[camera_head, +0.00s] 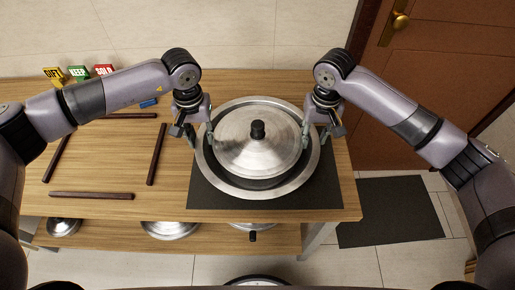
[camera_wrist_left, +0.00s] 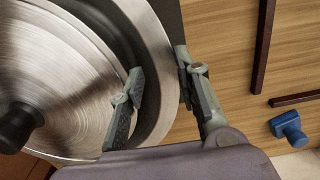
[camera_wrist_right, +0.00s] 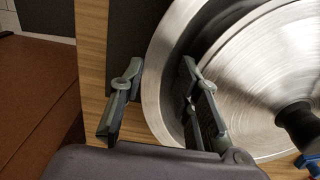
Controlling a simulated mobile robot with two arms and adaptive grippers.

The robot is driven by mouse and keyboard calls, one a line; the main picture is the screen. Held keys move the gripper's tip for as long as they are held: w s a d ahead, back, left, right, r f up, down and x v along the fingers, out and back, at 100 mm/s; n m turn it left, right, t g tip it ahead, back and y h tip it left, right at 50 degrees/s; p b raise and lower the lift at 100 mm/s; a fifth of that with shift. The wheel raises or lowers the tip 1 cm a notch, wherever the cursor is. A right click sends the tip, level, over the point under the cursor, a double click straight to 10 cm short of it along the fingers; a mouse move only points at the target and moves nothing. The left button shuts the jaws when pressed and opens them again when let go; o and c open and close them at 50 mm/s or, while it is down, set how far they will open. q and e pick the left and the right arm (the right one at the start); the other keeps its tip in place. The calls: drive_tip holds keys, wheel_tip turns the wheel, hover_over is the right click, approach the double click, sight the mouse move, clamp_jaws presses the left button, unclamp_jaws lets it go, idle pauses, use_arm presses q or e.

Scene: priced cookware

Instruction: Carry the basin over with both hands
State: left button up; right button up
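The wide metal basin (camera_head: 292,187) stands on a dark mat (camera_head: 325,190) at the right part of the wooden table. A round brushed-metal lid (camera_head: 240,155) with a black knob lies inside its rim. My left gripper (camera_head: 197,131) is at the basin's left rim; in the left wrist view (camera_wrist_left: 163,85) its open fingers lie either side of the rim. My right gripper (camera_head: 317,130) is at the right rim; in the right wrist view (camera_wrist_right: 160,95) its open fingers also straddle the rim. Gaps show between fingers and rim; the contact depth is unclear.
Dark sticks (camera_head: 156,155) outline an empty area on the table's left. GIFT (camera_head: 54,76), KEEP (camera_head: 78,73) and SOLD (camera_head: 104,70) signs stand behind it, with a small blue object (camera_head: 149,103). Metal cookware (camera_head: 170,230) sits on the lower shelf. A brown door (camera_head: 440,90) is right.

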use_arm(q)
drive_tip(key=shift+c, duration=0.5)
use_arm(e)
drive_tip(key=shift+c, duration=0.5)
use_arm(q)
clamp_jaws()
use_arm(e)
clamp_jaws()
use_arm(q)
drive_tip(key=shift+r, duration=0.1)
use_arm(e)
drive_tip(key=shift+r, duration=0.1)
